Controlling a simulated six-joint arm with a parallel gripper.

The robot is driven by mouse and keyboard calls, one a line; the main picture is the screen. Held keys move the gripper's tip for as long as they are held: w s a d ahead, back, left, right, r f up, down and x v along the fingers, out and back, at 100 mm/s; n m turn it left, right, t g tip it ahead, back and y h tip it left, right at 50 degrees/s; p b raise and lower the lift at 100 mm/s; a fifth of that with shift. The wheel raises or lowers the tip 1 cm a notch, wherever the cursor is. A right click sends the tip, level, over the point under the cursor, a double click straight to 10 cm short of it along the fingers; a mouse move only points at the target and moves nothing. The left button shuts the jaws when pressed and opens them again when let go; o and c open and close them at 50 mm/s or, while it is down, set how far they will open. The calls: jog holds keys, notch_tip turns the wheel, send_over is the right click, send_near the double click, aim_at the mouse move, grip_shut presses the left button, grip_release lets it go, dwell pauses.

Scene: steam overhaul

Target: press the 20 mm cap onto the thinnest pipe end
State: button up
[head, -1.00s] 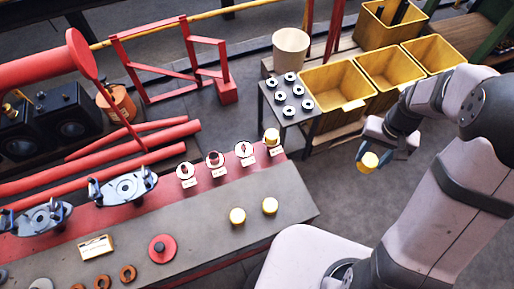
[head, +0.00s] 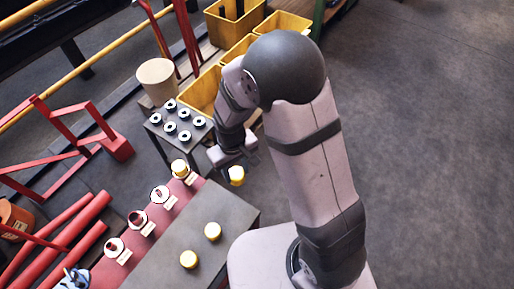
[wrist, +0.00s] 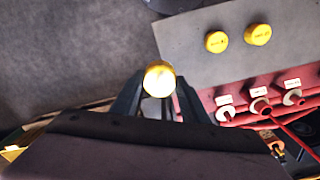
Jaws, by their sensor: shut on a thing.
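My gripper (head: 235,164) is shut on a yellow cap (head: 236,177), held in the air just off the right end of the bench. The cap shows between the fingers in the wrist view (wrist: 159,79). Labelled pipe ends stand in a row on the bench's red strip: one (head: 114,247), another (head: 138,219) and a third (head: 160,194). I cannot tell which pipe end is thinnest. Two more yellow caps (head: 213,231) (head: 189,259) stand on the grey bench top (head: 165,263), apart from my gripper.
A small stand (head: 199,134) with several dark-centred rings is behind my gripper, near yellow bins (head: 203,92) and a beige bucket (head: 157,80). Red pipes (head: 65,240) lie left of the bench. The floor (head: 420,110) at right is clear.

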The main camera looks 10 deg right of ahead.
jog(key=s+a+f+n, duration=0.1)
jog(key=a+f+n, duration=0.3)
jog(key=a, duration=0.7)
notch_tip(320, 180, up, 2)
jog(key=m+b, duration=0.1)
jog(key=m, duration=0.1)
send_over(157, 191)
jog(key=shift+r, duration=0.1)
jog(key=shift+f+b, duration=1.75)
jog(key=shift+f, duration=0.65)
jog(key=shift+f+b, duration=1)
jog(key=shift+f, duration=1.1)
dwell(0.4)
